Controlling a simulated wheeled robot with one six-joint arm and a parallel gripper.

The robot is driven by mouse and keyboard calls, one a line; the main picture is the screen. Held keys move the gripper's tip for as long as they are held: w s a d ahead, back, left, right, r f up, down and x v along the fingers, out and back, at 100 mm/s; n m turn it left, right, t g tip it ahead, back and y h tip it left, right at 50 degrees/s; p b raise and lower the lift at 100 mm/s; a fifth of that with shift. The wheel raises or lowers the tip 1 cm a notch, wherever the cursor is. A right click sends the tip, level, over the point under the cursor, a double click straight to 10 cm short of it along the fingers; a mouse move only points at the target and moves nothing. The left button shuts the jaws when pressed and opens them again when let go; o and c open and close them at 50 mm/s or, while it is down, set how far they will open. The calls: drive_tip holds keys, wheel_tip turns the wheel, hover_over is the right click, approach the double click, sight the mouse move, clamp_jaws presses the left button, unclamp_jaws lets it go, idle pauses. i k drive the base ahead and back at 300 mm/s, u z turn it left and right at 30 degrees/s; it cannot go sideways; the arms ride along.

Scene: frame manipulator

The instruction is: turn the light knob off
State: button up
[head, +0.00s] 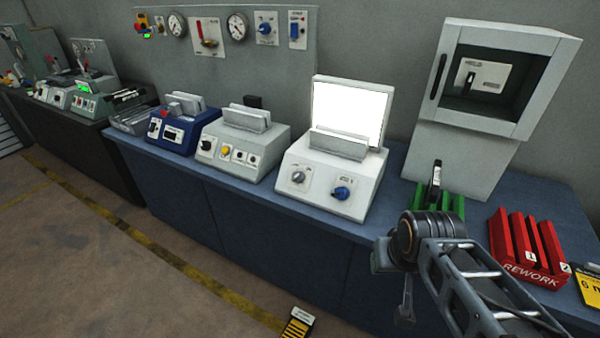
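A white box (330,181) stands on the blue bench. An upright panel (347,110) at its back glows bright white. Its sloped front carries a grey knob (298,176) at the left and a blue knob (341,193) at the right. Their labels are too small to read, so I cannot tell which one is the light knob. My arm comes in from the lower right. What looks like my gripper (405,308) hangs down in front of the bench, right of and below the box, apart from both knobs. Its fingers are too unclear to judge.
A green rack (452,205) holding a dark item and a red REWORK rack (526,250) stand to the right, near my arm. A grey cabinet (490,100) stands behind them. A beige device (240,150) and a blue device (180,128) stand left of the box.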

sight(298, 176)
drive_tip(key=k, duration=0.6)
drive_tip(key=u, duration=0.85)
drive_tip(key=i, duration=1)
drive_tip(key=u, duration=0.25)
